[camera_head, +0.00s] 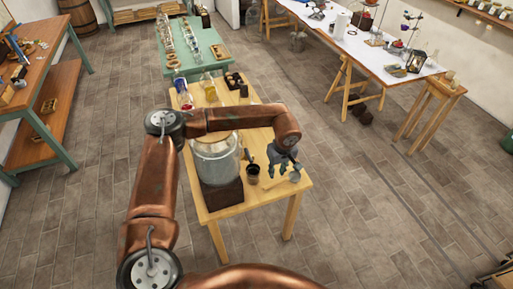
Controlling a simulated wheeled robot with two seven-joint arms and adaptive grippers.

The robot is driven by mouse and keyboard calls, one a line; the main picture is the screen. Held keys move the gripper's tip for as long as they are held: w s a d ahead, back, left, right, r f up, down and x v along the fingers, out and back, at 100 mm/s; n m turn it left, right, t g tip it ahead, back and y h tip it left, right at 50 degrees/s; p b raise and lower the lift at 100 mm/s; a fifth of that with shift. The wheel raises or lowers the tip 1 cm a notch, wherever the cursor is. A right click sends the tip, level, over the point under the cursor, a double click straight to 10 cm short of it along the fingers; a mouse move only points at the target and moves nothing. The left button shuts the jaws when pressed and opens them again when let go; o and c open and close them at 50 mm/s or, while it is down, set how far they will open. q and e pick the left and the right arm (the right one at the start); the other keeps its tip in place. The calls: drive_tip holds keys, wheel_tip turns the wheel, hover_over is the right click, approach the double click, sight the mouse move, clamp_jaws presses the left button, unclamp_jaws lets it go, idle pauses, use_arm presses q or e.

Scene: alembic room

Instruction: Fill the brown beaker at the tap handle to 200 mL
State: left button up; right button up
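A large metal vessel (216,165) stands on a dark wooden block (222,194) on a small wooden table (262,194). A small dark tap handle (247,156) shows at its right side. The small brown beaker (253,174) stands upright on the table below the tap; its fill level is too small to read. My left gripper (283,172) hangs over the table's right edge, just right of the beaker and apart from it. Its fingers look spread and empty. My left arm passes in front of the vessel's top. My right gripper is not in view.
Bottles (184,95) and a dark rack (233,80) stand at the table's far end. A green table (196,50) with glassware lies beyond. A long white-topped table (365,42) is at the right. The tiled floor (350,210) right of the small table is clear.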

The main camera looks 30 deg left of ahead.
sight(250, 156)
use_arm(q)
drive_tip(key=w+a+r+y, duration=0.2)
drive_tip(key=a+r+y, duration=0.3)
drive_tip(key=a, duration=0.5)
drive_tip(key=shift+h, duration=0.7)
drive_tip(key=x, duration=0.2)
drive_tip(key=p+x, duration=0.1)
drive_tip(key=x, duration=0.2)
drive_tip(key=shift+w+a+f, duration=0.1)
drive_tip(key=shift+a, duration=0.45)
drive_tip(key=shift+w+a+f, duration=0.1)
drive_tip(key=shift+a+f, duration=0.05)
drive_tip(key=shift+f, duration=0.4)
drive_tip(key=shift+a+f, duration=0.1)
drive_tip(key=shift+c, duration=0.2)
